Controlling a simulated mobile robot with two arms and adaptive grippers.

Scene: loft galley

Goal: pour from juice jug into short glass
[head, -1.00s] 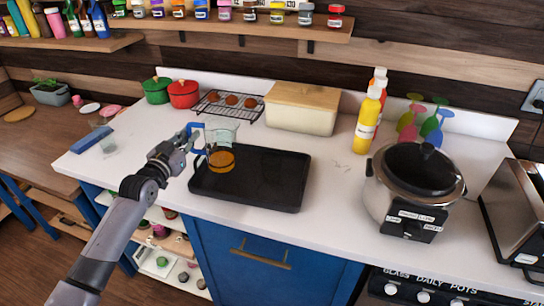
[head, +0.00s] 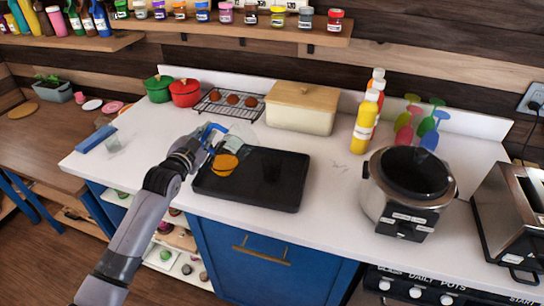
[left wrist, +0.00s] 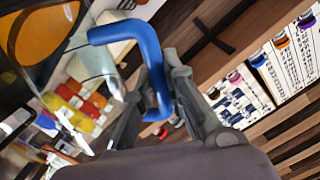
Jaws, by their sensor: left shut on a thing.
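The juice jug (head: 236,142) is clear with a blue handle (head: 213,131) and orange juice (head: 224,164) low inside it. It is tilted, its mouth leaning right, in front of the black tray's left end. My left gripper (head: 199,143) is shut on the handle. In the left wrist view the blue handle (left wrist: 152,60) runs between the fingers, with orange juice (left wrist: 42,28) at top left. A small clear glass (head: 114,144), apparently the short glass, stands at the counter's left end, left of my gripper. My right gripper is not in view.
A blue block (head: 95,139) lies beside the glass. Red (head: 185,92) and green pots, a rack (head: 228,103), a bread box (head: 300,112), bottles and a cooker (head: 408,190) line the counter. Counter around the glass is mostly clear.

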